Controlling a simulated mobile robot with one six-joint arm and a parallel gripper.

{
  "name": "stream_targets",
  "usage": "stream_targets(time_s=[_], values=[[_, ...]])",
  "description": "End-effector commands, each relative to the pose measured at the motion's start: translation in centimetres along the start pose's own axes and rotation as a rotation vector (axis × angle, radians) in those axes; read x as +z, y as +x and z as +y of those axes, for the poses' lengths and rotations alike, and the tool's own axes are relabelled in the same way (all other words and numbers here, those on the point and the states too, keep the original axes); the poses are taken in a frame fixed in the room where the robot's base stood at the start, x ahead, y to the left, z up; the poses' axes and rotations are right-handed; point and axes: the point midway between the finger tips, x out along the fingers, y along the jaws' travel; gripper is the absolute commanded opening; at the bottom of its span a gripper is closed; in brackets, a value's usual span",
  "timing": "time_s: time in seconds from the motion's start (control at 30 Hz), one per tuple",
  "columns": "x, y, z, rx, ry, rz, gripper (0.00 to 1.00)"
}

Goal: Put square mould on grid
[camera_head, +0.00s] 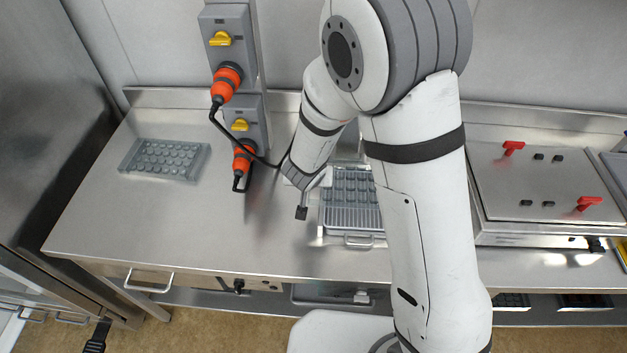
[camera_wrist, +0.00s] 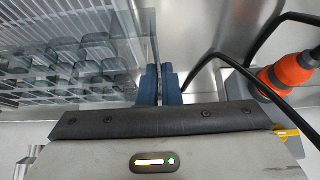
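The square mould (camera_head: 352,185) is a grey, see-through tray with rows of square cavities. It appears to lie over the wire grid (camera_head: 350,218), partly hidden by my arm in the head view. In the wrist view the mould (camera_wrist: 80,62) fills the upper left, with grid bars showing through and behind it. My gripper (camera_head: 302,212) points down just left of the mould and grid in the head view. Its two blue fingers (camera_wrist: 160,85) are close together beside the mould's edge. I cannot tell whether the rim is between them.
A second mould with round cavities (camera_head: 165,160) lies at the left of the steel counter (camera_head: 180,220). Orange plugs (camera_head: 243,160) and a black cable hang from the wall sockets behind my gripper. A steel unit with red handles (camera_head: 545,180) stands right. The counter's left-front is clear.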

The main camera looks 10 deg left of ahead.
Motion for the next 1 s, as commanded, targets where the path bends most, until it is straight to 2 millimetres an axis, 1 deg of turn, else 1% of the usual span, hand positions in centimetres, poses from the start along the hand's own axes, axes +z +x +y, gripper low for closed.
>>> stream_targets(time_s=[0.1, 0.2, 0.3, 0.6, 0.77, 0.8, 1.0], values=[[0.9, 1.5, -0.1, 0.0, 0.0, 0.001, 0.0], [1.5, 2.6, -0.1, 0.001, 0.0, 0.001, 0.0], [1.9, 3.2, 0.0, 0.002, 0.002, 0.001, 0.0], [1.7, 3.0, 0.2, 0.004, 0.005, 0.001, 0.0], [2.0, 3.5, 0.2, 0.004, 0.005, 0.0, 0.0], [1.9, 3.3, 0.2, 0.004, 0.005, 0.0, 0.07], [1.9, 3.3, 0.2, 0.004, 0.005, 0.0, 0.24]])
